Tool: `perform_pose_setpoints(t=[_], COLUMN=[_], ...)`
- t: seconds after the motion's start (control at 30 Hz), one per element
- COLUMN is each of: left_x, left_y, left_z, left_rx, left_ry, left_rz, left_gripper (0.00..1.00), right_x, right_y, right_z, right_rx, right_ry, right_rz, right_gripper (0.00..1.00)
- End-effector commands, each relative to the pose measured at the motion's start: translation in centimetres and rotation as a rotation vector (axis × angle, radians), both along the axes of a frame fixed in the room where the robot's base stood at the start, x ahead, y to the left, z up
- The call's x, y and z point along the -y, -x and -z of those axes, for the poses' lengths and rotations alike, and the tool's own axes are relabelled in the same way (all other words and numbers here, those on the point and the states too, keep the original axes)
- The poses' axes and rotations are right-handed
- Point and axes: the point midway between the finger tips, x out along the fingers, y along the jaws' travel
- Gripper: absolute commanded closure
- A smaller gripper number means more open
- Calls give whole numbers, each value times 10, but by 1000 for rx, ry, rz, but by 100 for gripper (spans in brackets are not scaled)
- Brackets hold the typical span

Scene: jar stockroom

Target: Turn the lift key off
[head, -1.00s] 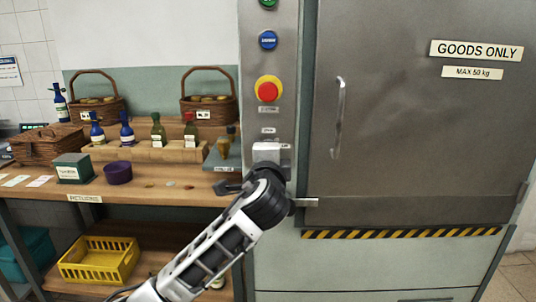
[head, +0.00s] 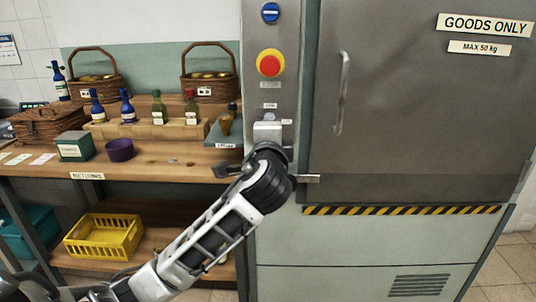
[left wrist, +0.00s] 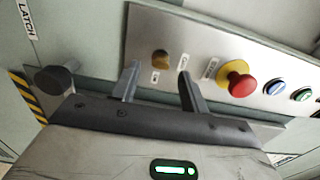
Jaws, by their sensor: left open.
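The lift key (left wrist: 160,58) is a small brass-coloured key on the steel control panel (left wrist: 205,50) in the left wrist view. My left gripper (left wrist: 158,72) is open. Its two dark fingers point at the panel, with the key seen in the space between the fingertips. I cannot tell whether either finger touches the key. In the head view my left gripper (head: 268,131) is in front of the panel, below the red stop button, and hides the key. Small labels (left wrist: 180,62) sit beside the key. My right gripper is not in view.
The red stop button (head: 270,63) on its yellow ring sits above the gripper. A blue button (head: 270,12) is higher. The lift door (head: 420,120) with its handle (head: 342,95) is to the right. A bench (head: 180,180) with jars and baskets is at the left.

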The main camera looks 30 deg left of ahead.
Motion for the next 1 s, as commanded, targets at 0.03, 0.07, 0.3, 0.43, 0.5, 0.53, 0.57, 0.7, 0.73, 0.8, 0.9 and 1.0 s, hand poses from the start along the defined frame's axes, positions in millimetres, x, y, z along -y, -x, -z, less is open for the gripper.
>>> perform_pose_setpoints(t=[0.03, 0.07, 0.3, 0.43, 0.5, 0.53, 0.57, 0.7, 0.73, 0.8, 0.9, 1.0], left_x=[7, 11, 42, 56, 61, 63, 65, 71, 71, 72, 72, 72], left_y=[9, 15, 66, 89, 99, 102, 105, 115, 116, 117, 117, 117], left_z=[1, 2, 2, 1, 1, 1, 1, 1, 1, 1, 1, 1], left_rx=[2, 1, 0, 0, -1, -1, 0, -1, -1, -1, -1, -1], left_ry=[3, 3, 5, 5, 5, 4, 4, 3, 3, 2, 2, 2], left_rz=[4, 4, 5, 5, 4, 3, 3, 2, 2, 1, 0, 0], left_gripper=[55, 55, 55, 55, 55, 55, 55, 55, 55, 55, 55, 55], right_x=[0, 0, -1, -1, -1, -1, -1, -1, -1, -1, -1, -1], right_y=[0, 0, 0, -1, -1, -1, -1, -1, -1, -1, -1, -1], right_z=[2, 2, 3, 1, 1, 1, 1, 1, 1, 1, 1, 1], right_rx=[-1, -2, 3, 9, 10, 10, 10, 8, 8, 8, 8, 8], right_ry=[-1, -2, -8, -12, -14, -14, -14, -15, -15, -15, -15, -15], right_rz=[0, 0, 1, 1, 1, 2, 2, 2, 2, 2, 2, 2], right_gripper=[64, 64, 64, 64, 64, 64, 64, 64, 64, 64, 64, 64])
